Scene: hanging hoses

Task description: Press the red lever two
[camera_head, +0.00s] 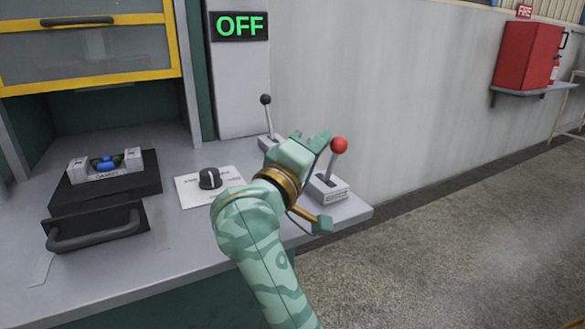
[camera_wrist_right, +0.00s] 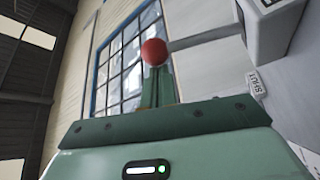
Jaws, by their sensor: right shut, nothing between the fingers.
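The red lever (camera_head: 338,148) has a red ball on a grey stem and rises from a light base (camera_head: 330,190) near the right end of the bench. My right gripper (camera_head: 322,140) is shut and empty, with its fingertips just left of the red ball in the head view. In the right wrist view the red ball (camera_wrist_right: 154,52) overlaps the green fingertips (camera_wrist_right: 157,88). I cannot tell whether they touch. A black-knobbed lever (camera_head: 266,102) stands behind my gripper, its base partly hidden. My left gripper is not in view.
A dark rotary knob (camera_head: 210,178) sits on a white plate left of my arm. A black drawer unit (camera_head: 100,190) stands at the left of the bench (camera_head: 160,270). A green OFF sign (camera_head: 240,25) is on the panel. Open floor lies to the right.

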